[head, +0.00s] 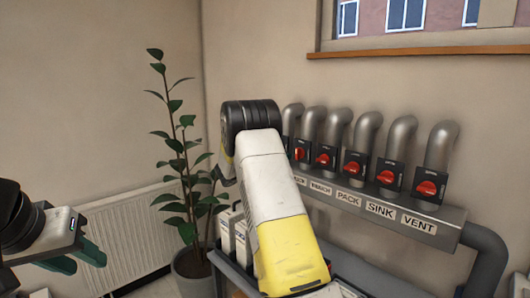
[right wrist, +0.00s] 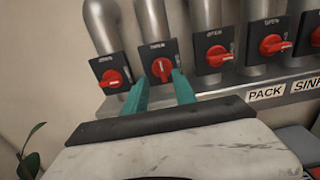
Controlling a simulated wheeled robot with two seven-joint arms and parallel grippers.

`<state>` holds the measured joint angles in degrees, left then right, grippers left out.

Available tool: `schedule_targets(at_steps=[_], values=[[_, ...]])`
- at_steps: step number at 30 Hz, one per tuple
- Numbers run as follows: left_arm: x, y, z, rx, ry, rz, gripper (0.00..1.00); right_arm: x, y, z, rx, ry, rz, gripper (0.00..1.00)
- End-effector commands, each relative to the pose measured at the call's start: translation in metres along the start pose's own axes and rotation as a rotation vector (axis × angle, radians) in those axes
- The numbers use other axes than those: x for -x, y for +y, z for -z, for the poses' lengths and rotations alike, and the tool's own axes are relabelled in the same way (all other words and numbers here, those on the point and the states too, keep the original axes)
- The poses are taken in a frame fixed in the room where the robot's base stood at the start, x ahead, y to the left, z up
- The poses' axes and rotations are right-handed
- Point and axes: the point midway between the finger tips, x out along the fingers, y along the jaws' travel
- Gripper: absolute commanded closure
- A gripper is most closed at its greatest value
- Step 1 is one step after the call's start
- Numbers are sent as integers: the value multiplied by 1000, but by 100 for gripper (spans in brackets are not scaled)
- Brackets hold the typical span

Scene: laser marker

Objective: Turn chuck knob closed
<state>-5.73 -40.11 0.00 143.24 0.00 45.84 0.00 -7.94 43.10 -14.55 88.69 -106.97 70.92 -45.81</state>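The chuck knob (head: 300,152) is a red handle on a black plate, above a label half hidden by my right arm. In the right wrist view the chuck knob (right wrist: 162,67) is second from the left, its handle near upright. The teal fingers of my right gripper (right wrist: 160,77) are spread, with the knob handle showing between their tips; I cannot tell whether they touch it. My left gripper (head: 80,258) is at the lower left, open and empty, far from the knobs.
Neighbouring knobs for bench (right wrist: 217,56) and pack (right wrist: 272,45) sit close on the right, and another red knob (right wrist: 114,78) on the left. Grey pipes (head: 369,130) rise above them. A plant (head: 178,140) and radiator (head: 135,232) stand left.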

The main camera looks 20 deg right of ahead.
Motion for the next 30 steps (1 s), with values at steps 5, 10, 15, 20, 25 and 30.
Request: schedule_targets(at_steps=[5,10,15,20,25,30], values=[[0,0,0,0,0,0,64,-27,-2,0,-2,-1,4,67],[0,0,0,0,0,0,64,-54,-2,0,-3,1,4,67],[0,0,0,0,0,0,64,-70,-1,0,-3,2,2,67],[0,0,0,0,0,0,64,-74,-1,0,-3,2,2,67],[0,0,0,0,0,0,64,-74,-1,0,-3,3,1,67],[0,0,0,0,0,0,64,-74,-1,0,-3,3,1,100]])
